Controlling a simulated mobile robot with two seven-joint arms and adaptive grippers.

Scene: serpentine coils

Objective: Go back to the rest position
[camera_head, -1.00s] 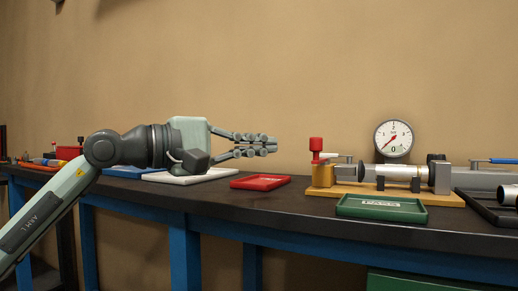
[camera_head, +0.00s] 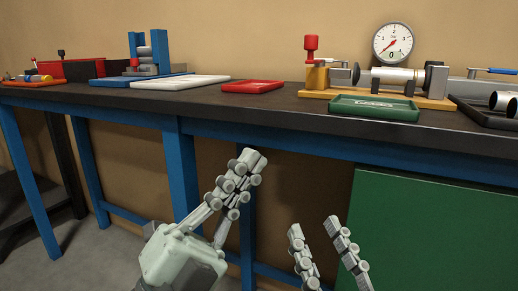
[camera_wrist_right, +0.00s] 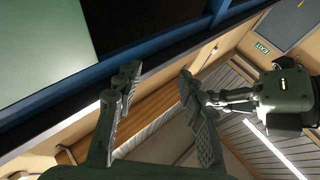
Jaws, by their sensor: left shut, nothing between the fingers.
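My left gripper (camera_head: 250,160) is shut and empty in the head view. It points up and to the right, in front of the bench's underside and below the bench top. My right gripper (camera_head: 315,230) is at the bottom of the head view, to the right of the left one, with its two fingers apart and nothing between them. In the right wrist view the right gripper (camera_wrist_right: 158,82) also shows open and empty. The left gripper (camera_wrist_right: 195,97) shows there at the right, close to the right one; I cannot tell whether they touch.
The dark bench top (camera_head: 230,98) with blue legs runs across behind the grippers. On it are a red tray (camera_head: 253,87), a white tray (camera_head: 180,82), a green tray (camera_head: 374,107), a gauge (camera_head: 393,44) and a blue press (camera_head: 148,55). A green panel (camera_head: 430,225) stands below the right side.

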